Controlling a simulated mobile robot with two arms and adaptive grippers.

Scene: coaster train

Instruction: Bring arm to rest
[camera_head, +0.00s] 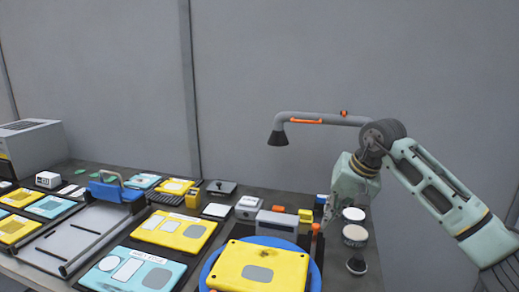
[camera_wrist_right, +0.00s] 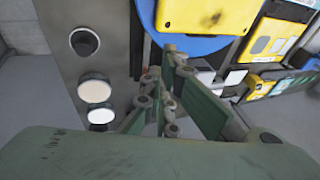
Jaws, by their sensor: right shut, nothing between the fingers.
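My right arm comes in from the right in the head view, with its gripper (camera_head: 327,218) pointing down over the right end of the table, beside the white-topped round jars. The gripper is shut and empty. In the right wrist view its green fingers (camera_wrist_right: 165,85) meet near the middle, with nothing between them. A yellow plate (camera_head: 262,268) lies on a blue round disc (camera_head: 209,270) at the table's front, to the left of the gripper. My left gripper is not in view.
Two white-topped jars (camera_head: 355,235) and a small dark round item (camera_head: 357,266) stand at the table's right edge. A grey lamp arm (camera_head: 325,117) reaches over the back.

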